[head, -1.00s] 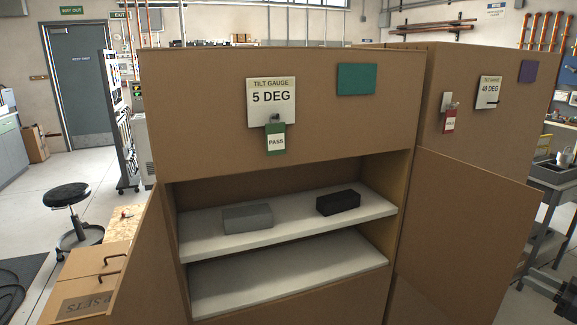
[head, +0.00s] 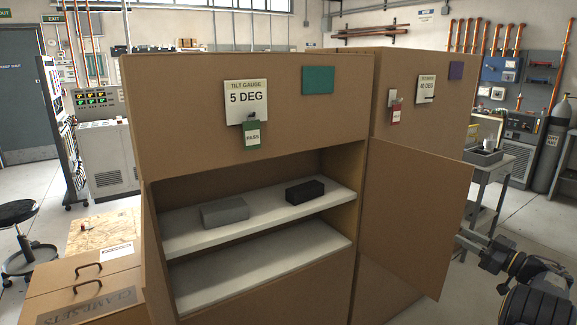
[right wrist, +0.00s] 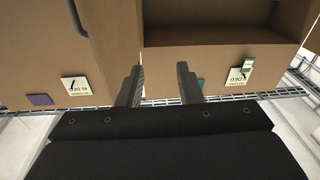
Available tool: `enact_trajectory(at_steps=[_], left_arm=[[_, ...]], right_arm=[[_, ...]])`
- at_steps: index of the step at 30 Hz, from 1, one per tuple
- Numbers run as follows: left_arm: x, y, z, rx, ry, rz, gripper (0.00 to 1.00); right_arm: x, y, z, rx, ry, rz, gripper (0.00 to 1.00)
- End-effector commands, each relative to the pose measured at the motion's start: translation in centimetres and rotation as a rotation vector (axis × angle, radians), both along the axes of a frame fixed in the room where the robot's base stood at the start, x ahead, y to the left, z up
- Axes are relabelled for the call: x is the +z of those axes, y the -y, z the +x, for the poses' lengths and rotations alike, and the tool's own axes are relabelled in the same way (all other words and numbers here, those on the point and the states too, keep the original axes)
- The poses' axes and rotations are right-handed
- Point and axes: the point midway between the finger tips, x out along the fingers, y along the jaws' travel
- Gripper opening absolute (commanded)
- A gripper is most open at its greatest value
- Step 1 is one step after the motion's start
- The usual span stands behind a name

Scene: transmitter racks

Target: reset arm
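That view looks upside down at the two brown racks. My left gripper is in neither view. The near rack (head: 240,75) stands open with a grey block (head: 224,211) and a black block (head: 305,191) on its upper shelf.
A box with handles (head: 100,272) stands at the lower left, near a black stool (head: 20,212). Floor shows free at the right, beyond my arm.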

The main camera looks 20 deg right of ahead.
Motion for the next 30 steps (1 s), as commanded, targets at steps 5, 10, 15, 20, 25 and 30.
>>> enact_trajectory(at_steps=[5,10,15,20,25,30], left_arm=[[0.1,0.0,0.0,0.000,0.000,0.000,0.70],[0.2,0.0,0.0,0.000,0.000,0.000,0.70],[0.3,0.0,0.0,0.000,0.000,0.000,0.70],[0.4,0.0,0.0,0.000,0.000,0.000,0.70],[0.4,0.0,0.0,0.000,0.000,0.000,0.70],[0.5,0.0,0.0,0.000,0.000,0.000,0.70]], right_arm=[[4.6,0.0,2.1,-0.126,0.083,-0.014,0.33],[10.9,-0.4,4.0,-0.329,0.174,0.004,0.33],[16.9,-3.3,4.4,-0.599,0.185,0.122,0.33],[16.4,-11.2,2.2,-0.765,-0.043,0.318,0.33],[10.9,-22.5,-1.9,-0.716,-0.397,0.429,0.33],[5.6,-33.1,-7.3,-0.554,-0.705,0.434,0.33]])
